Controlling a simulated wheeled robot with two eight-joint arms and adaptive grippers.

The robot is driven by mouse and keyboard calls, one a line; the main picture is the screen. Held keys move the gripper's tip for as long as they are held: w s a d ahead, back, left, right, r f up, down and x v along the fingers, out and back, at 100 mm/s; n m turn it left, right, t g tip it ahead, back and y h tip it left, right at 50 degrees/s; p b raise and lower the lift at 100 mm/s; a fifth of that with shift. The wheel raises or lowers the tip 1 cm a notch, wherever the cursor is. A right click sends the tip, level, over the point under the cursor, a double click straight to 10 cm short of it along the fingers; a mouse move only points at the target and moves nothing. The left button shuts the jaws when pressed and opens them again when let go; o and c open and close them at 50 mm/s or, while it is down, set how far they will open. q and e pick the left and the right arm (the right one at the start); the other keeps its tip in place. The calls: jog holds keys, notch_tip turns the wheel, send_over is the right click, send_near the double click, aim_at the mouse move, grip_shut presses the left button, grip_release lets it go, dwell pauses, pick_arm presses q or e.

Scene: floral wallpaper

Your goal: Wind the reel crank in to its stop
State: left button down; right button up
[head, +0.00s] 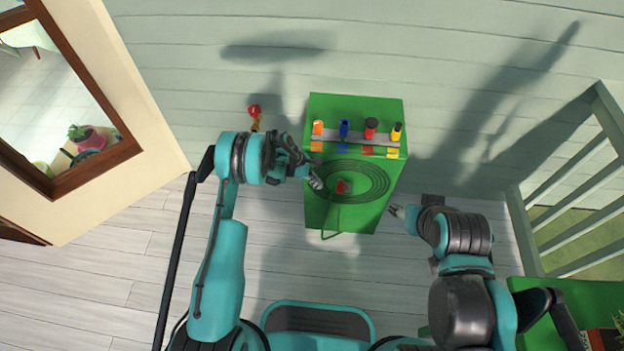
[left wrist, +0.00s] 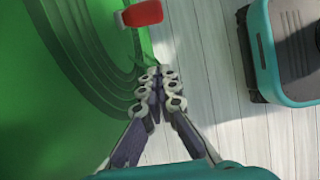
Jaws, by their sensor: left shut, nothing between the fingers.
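The green reel box (head: 335,218) stands against the wall, with dark green hose coils (head: 372,186) on its face. A crank with a red ball knob (head: 254,110) on a brass-coloured arm sticks out left of the box. A red hose end piece (head: 343,187) sits amid the coils; it also shows in the left wrist view (left wrist: 142,13). My left gripper (head: 316,183) is shut and empty in front of the box's left part, apart from the knob. Its closed fingers show in the left wrist view (left wrist: 160,90). My right gripper (head: 393,210) is by the box's lower right edge, its fingers small and unclear.
Several coloured nozzles (head: 344,129) stand in a rack on top of the box. A railing (head: 562,205) and a green planter (head: 540,290) are at the right. A framed window or mirror (head: 60,105) is at the left. The plank floor (head: 120,285) is clear at the left.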

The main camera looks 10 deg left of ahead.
pick_arm(q)
jog(key=d+b, duration=0.1)
jog(key=d, duration=0.1)
jog(key=d+f, duration=0.1)
jog(key=d, duration=0.2)
jog(key=shift+b, duration=0.4)
jog(key=shift+r, duration=0.1)
